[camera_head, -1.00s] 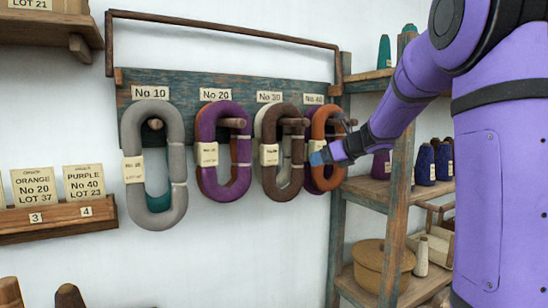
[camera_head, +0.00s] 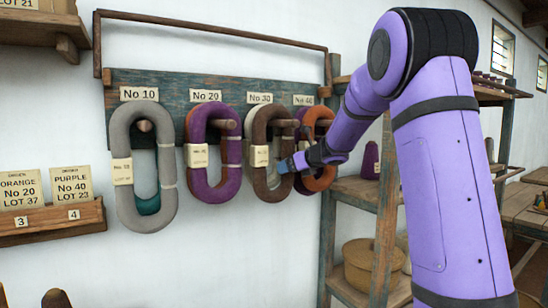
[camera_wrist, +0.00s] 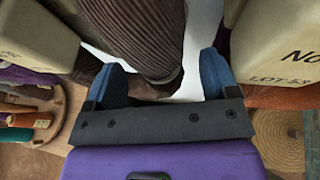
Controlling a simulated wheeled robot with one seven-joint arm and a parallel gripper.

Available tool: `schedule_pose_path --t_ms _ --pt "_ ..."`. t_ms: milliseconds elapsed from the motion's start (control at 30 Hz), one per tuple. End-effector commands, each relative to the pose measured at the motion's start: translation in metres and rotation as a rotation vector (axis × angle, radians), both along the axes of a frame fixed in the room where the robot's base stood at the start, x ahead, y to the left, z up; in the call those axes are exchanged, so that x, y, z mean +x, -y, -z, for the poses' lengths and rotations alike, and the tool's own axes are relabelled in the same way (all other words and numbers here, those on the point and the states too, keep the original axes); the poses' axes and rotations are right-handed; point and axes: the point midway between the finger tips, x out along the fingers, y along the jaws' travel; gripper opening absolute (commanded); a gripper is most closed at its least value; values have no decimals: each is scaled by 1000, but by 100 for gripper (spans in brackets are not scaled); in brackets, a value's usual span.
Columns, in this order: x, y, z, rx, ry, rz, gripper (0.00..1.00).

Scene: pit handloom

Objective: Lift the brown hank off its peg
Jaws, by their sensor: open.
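The brown hank (camera_head: 259,130) hangs on its peg (camera_head: 287,123) under the No 30 card, with a cream tag (camera_head: 259,156) on its left side. A greyish hank shows behind it. My gripper (camera_head: 284,167) is open at the brown hank's lower right side, in front of the orange hank. In the wrist view, the ribbed brown hank (camera_wrist: 150,40) runs down between the two blue fingers of my gripper (camera_wrist: 163,75). The left finger overlaps or lies close to it; a pale gap shows by the right finger. I cannot tell whether they touch.
The purple hank (camera_head: 195,178) hangs close on the left, the grey hank (camera_head: 122,190) further left. The orange hank (camera_head: 322,178) is close on the right. A wooden shelf post (camera_head: 386,200) stands right of the pegs. The wall below the hanks is clear.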

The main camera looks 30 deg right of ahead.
Motion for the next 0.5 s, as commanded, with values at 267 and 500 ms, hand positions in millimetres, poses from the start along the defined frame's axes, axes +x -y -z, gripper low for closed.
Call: schedule_pose_path --t_ms 267,500 --pt "10 -2 4 0 0 0 80" --pt "10 -2 4 0 0 0 36"
